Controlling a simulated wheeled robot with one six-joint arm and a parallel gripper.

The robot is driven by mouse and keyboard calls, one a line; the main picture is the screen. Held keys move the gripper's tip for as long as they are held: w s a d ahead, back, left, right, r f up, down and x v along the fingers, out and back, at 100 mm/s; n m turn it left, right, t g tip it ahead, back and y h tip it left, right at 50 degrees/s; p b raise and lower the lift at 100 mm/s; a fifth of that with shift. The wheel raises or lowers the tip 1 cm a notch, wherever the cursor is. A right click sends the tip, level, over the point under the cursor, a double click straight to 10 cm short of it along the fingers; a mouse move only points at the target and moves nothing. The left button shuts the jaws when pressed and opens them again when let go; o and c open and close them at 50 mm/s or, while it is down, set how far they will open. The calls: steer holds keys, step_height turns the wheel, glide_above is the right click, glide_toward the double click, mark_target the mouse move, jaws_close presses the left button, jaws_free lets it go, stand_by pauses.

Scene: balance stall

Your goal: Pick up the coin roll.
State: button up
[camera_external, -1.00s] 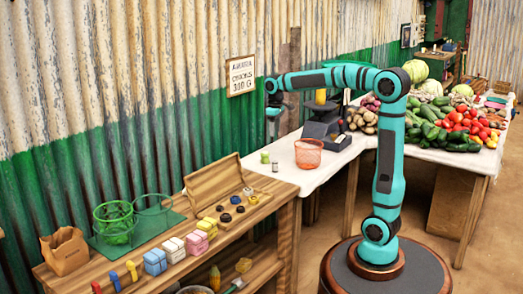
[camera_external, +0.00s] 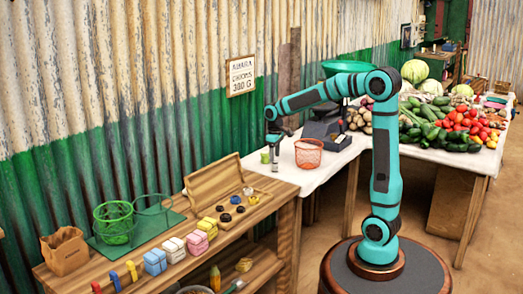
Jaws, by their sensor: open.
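A small pale grey upright cylinder (camera_external: 275,168), which looks like the coin roll, stands near the front left corner of the white-covered table (camera_external: 300,172). It is too small to make out markings. My gripper (camera_external: 275,160) points down right at this cylinder, with its fingers hiding the upper part. The jaws are open; I cannot tell whether the fingers are around the cylinder or just above it. A small green item (camera_external: 265,156) stands close by on the left.
The wooden bench (camera_external: 160,245) with an open wooden box (camera_external: 213,178) lies in front left. Vegetables (camera_external: 455,130) fill the right table.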

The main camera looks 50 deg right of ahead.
mark_target(275, 163)
step_height(275, 163, down, 5)
steer(key=shift+d+r, duration=0.1)
steer(key=shift+s, duration=0.1)
jaws_close()
stand_by(0.3)
